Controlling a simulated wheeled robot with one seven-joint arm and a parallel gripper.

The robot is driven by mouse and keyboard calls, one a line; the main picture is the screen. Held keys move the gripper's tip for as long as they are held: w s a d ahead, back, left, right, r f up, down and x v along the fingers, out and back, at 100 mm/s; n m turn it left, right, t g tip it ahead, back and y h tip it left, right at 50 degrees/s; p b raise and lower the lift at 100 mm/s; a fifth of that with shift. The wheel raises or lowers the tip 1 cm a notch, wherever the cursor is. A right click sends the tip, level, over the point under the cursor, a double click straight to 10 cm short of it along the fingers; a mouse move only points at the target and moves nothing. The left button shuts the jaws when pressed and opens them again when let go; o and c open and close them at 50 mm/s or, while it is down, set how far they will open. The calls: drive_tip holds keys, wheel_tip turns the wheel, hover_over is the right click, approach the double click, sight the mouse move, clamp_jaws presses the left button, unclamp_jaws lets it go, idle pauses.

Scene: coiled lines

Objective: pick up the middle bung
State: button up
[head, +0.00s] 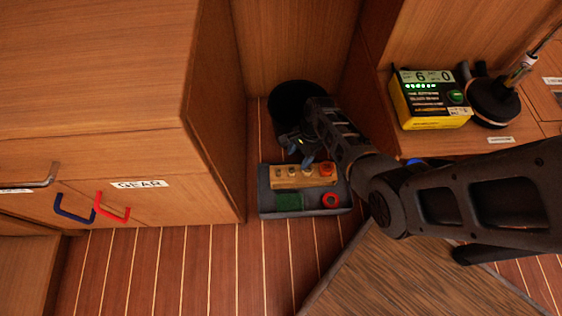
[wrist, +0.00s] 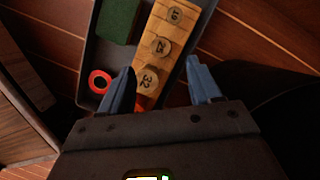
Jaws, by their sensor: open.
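A light wooden rack (head: 304,182) lies in a grey tray (head: 263,206) on the floor; it also shows in the wrist view (wrist: 188,18). Several pale round bungs stand along it. The wrist view shows three numbered tops: the far bung (wrist: 175,15), the middle bung (wrist: 160,46), and one marked 32 (wrist: 148,79) nearest me. An orange-red piece (head: 326,169) is at the rack's right end. My gripper (wrist: 163,73) is open and empty, its blue fingers apart on either side of the rack's near part in the picture. Whether they touch anything cannot be told.
The tray also holds a green block (head: 289,201) and a red ring (head: 331,200). A dark round object (head: 290,97) stands behind it. The GEAR cabinet (head: 215,120) rises at left. A yellow device (head: 430,100) sits on the right bench. Striped floor in front is clear.

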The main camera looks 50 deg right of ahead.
sight(292, 169)
drive_tip(key=b+x, duration=0.5)
drive_tip(key=x, duration=0.2)
drive_tip(key=shift+w+f, duration=0.15)
drive_tip(key=shift+f, duration=0.15)
drive_tip(key=shift+a, duration=0.1)
drive_tip(key=shift+c, duration=0.3)
clamp_jaws()
